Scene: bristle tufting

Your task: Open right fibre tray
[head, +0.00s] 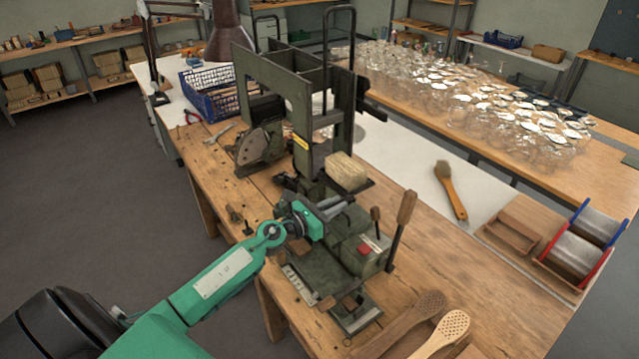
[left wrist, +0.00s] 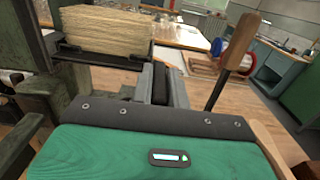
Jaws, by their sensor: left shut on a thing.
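A pale block of fibre (head: 345,171) sits on a dark tray (head: 369,185) at the right side of the green-grey tufting machine (head: 310,140). In the left wrist view, the fibre block (left wrist: 105,28) lies on the dark tray edge (left wrist: 98,56) at upper left. My left gripper (head: 338,206) is in front of and below the tray, over the machine's lower body. In the left wrist view, its fingers (left wrist: 160,88) are closed about a dark part (left wrist: 160,84). Which machine part this is, I cannot tell. My right gripper is out of view.
A wooden-handled lever (head: 403,225) stands upright to the right of my gripper. Paddle brushes (head: 445,330) lie at the front of the bench. A brush (head: 450,190), wire spools (head: 575,250) and many glass jars (head: 490,105) are farther right. A blue crate (head: 210,92) stands behind.

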